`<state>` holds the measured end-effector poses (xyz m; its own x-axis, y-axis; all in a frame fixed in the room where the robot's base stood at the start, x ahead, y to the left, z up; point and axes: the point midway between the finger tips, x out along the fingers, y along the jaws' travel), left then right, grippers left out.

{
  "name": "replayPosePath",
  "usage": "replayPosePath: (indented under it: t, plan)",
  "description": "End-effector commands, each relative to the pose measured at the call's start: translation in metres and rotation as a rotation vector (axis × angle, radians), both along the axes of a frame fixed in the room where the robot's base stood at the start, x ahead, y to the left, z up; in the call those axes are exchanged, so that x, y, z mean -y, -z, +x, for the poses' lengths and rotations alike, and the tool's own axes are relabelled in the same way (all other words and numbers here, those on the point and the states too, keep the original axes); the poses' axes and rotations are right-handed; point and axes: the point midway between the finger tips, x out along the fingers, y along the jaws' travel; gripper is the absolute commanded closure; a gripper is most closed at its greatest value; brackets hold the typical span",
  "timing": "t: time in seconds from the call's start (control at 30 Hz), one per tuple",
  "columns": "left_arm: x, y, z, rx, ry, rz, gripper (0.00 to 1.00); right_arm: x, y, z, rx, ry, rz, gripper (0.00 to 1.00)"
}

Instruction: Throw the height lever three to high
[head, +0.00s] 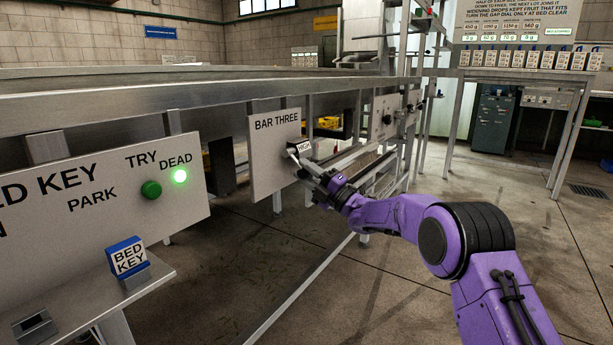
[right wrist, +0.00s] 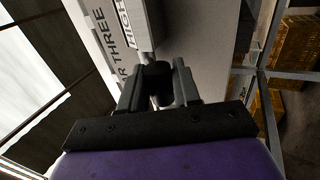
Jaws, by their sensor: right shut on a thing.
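The white BAR THREE panel (head: 268,165) hangs from the metal frame and carries a HIGH label (head: 304,147). The lever (head: 295,157) is a thin pale rod beside and below that label. My right gripper (head: 318,180) is at the panel's right side, shut on the lever's end. In the right wrist view, the fingers (right wrist: 160,92) close around the lever's black knob (right wrist: 158,80), with the HIGH label (right wrist: 127,18) just beyond. The fingers partly hide the knob, and I cannot tell the lever's exact setting. My left gripper is not in view.
A BED KEY panel (head: 90,195) with a green button (head: 151,189) and a lit green lamp (head: 180,176) stands at left. A blue BED KEY block (head: 127,255) sits on the shelf (head: 75,305) below. The long metal rail (head: 200,105) runs above the panels. Open floor lies at right.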

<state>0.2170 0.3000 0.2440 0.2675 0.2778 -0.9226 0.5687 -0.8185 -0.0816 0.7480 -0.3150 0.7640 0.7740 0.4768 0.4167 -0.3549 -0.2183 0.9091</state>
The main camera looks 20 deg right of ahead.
Motion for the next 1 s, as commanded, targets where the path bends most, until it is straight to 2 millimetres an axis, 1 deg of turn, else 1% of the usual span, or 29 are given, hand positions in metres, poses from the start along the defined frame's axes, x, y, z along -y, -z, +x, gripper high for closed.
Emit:
replayPosePath:
  t: [0.17,0.2,0.23,0.27,0.5,0.6,0.67,0.9,1.0]
  plan:
    - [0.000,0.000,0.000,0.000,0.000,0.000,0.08,0.000,-0.001,0.000,0.002,0.000,0.001,1.00]
    - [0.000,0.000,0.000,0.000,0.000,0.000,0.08,0.000,-0.001,0.000,0.002,0.000,0.001,0.58]
    - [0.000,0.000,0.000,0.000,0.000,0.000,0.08,0.000,-0.001,0.000,0.002,-0.001,0.001,0.49]
    - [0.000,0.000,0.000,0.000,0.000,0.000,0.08,0.000,-0.001,0.000,0.002,-0.001,0.001,0.47]
    - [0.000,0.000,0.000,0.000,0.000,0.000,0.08,0.000,-0.001,0.000,0.001,0.000,0.001,0.47]
    - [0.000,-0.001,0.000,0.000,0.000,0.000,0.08,0.003,0.002,-0.005,-0.001,0.000,0.001,0.47]
    - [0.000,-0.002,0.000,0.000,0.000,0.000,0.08,0.008,0.005,-0.012,-0.002,0.000,0.001,0.47]
    - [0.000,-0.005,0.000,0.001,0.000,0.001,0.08,0.035,0.030,-0.056,-0.003,0.000,0.002,0.47]
    - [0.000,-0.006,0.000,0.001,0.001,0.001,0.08,0.044,0.037,-0.070,0.000,0.000,0.002,0.47]
